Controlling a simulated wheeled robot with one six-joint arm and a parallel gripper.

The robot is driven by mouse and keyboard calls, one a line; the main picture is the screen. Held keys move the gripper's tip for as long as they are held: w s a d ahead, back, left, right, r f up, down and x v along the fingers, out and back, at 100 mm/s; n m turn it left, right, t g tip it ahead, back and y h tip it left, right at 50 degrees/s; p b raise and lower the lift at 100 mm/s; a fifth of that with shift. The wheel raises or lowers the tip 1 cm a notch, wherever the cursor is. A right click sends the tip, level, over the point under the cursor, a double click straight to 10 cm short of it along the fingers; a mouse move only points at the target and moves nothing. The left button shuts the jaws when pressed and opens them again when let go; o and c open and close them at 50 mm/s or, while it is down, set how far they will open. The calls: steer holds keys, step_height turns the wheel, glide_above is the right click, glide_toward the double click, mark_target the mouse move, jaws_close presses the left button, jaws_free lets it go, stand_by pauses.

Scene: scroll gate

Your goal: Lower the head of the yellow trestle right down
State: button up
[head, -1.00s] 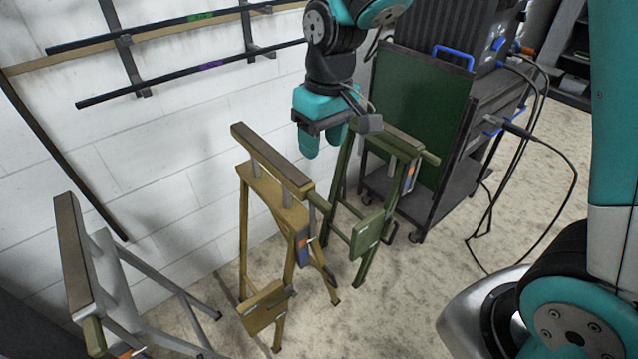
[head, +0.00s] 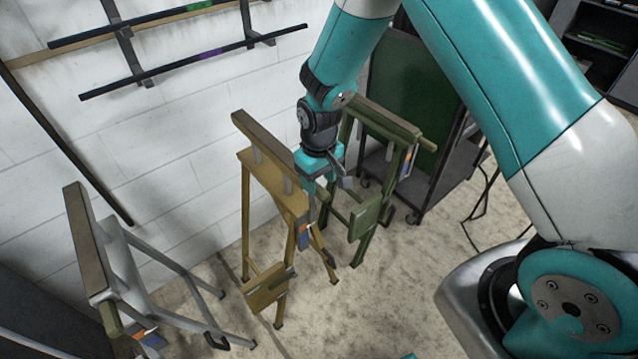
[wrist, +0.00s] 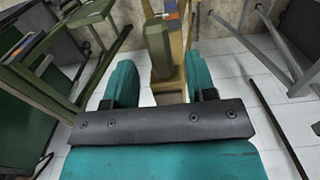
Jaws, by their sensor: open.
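The yellow trestle (head: 248,225) stands in the middle of the head view. Its brown-topped head (head: 266,153) sits raised on two short posts, with a gap above the yellow crosspiece. An orange and blue marking shows on its near leg. My gripper (head: 314,190) points down by the near right end of the head, and its fingertips are partly hidden there. In the wrist view my gripper's teal fingers (wrist: 160,75) are apart, with an olive block (wrist: 158,45), seemingly the head's end, between them. I cannot tell whether they touch it.
A green trestle (head: 384,120) stands close on the right, and a grey trestle (head: 85,235) on the left. A white wall (head: 130,150) with racked bars is behind. A dark cart (head: 440,165) stands behind the green trestle.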

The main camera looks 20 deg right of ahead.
mark_target(319, 188)
steer(key=shift+f, duration=1.55)
steer(key=shift+c, duration=0.2)
jaws_close()
step_height(319, 188, down, 11)
steer(key=b, duration=0.8)
steer(key=shift+f, duration=0.2)
steer(key=shift+s, duration=0.1)
steer(key=shift+o, duration=0.2)
jaws_free()
steer(key=shift+f, duration=0.1)
